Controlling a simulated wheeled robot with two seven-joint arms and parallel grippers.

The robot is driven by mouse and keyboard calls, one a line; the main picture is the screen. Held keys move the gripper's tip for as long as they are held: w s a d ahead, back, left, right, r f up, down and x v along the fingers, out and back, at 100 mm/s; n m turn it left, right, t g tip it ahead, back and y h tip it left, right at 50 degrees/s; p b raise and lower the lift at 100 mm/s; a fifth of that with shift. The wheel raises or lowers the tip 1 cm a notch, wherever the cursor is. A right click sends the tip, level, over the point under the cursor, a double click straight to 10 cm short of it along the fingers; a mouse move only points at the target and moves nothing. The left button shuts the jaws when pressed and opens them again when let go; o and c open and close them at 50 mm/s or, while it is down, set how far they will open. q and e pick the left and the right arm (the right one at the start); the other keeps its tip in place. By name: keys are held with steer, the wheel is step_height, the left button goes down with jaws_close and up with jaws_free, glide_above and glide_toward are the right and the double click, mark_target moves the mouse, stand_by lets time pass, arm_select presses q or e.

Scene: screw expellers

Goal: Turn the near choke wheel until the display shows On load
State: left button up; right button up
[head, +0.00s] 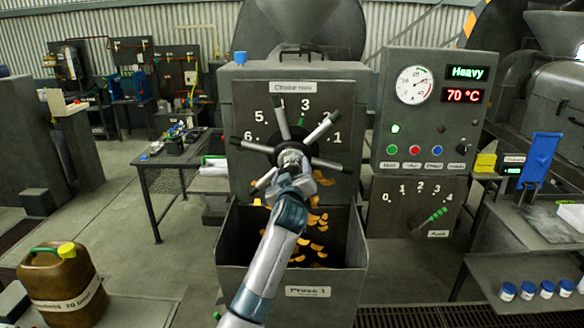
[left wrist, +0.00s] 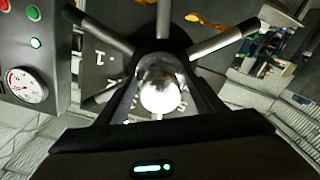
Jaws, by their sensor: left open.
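The near choke wheel (head: 325,128) is dark with several grey spokes, in front of a number plate (head: 262,92) on the Press 1 machine. A small green mark shows just below the 3. The display (head: 468,73) reads Heavy in green. My left gripper (head: 292,168) is at the wheel's centre and hides part of it. In the left wrist view the wheel's shiny hub (left wrist: 160,88) sits between the open fingers (left wrist: 160,105), with spokes fanning out beyond. I cannot tell whether the fingers touch the hub. My right gripper is not in view.
Below the wheel is an open bin (head: 308,291) with orange-brown flakes. The control panel (head: 425,125) right of the wheel has a gauge, a red 70 °C readout and buttons. A brown jerrycan (head: 62,285) stands at lower left, a side table (head: 170,158) behind it.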

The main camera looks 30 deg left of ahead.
arm_select(q)
steer(key=shift+w, duration=0.1)
steer(key=c, duration=1.5)
steer(key=shift+f+n+b, duration=0.15)
steer(key=shift+n+b, duration=1.05)
steer(key=shift+b, duration=0.3)
steer(key=shift+n+b, duration=0.5)
steer(key=shift+n, duration=0.2)
steer(key=shift+n+b, duration=0.5)
steer(key=shift+n, duration=0.5)
steer(key=shift+r, duration=0.2)
steer(key=o, duration=1.5)
